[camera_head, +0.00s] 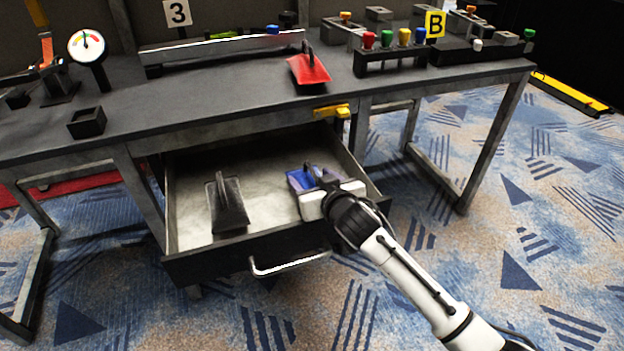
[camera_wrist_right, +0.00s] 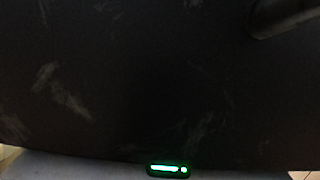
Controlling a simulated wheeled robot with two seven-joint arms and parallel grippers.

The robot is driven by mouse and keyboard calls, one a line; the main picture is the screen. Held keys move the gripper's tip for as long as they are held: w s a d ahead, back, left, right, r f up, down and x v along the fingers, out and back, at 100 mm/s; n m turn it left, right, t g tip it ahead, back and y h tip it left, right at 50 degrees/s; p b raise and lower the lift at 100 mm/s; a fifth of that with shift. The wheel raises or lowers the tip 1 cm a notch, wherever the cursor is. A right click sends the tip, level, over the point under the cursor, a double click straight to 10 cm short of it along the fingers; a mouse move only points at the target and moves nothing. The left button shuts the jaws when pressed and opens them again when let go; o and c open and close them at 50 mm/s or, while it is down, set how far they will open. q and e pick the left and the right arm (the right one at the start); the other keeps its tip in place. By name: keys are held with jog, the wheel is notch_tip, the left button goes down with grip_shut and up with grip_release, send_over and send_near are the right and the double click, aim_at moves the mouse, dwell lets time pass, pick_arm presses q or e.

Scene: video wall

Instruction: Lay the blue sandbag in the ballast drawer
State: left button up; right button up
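The blue sandbag (camera_head: 298,180), with a dark loop handle on top, shows over the right part of the open ballast drawer (camera_head: 186,239). My right gripper (camera_head: 316,183) reaches in from the lower right and is at the bag, covering part of it. Its fingers are too hidden to tell whether they are shut on the handle. I cannot tell whether the bag rests on the drawer floor or hangs just above it. In the right wrist view a dark scuffed surface fills the picture, and no fingertips show. My left gripper is not in view.
A black sandbag (camera_head: 228,204) lies in the drawer's left part. A red sandbag (camera_head: 309,70) lies on the bench (camera_head: 215,100) above. The drawer has a metal handle (camera_head: 290,264). A yellow latch (camera_head: 332,112) sits at the bench edge.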

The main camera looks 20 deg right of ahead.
jog(key=shift+o, duration=0.9)
jog(key=shift+s+f, duration=0.15)
jog(key=shift+f, duration=0.2)
jog(key=shift+r, duration=0.2)
jog(key=shift+r+p, duration=0.3)
jog(key=shift+r, duration=0.3)
pick_arm(q)
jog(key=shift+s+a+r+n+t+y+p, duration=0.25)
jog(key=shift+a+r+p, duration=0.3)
jog(key=shift+p, duration=0.3)
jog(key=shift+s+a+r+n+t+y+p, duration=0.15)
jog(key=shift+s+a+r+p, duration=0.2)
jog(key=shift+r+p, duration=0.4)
pick_arm(e)
jog(key=v, duration=1.1)
jog(key=shift+s+r, duration=0.25)
jog(key=shift+s, duration=0.1)
jog(key=shift+c, duration=0.4)
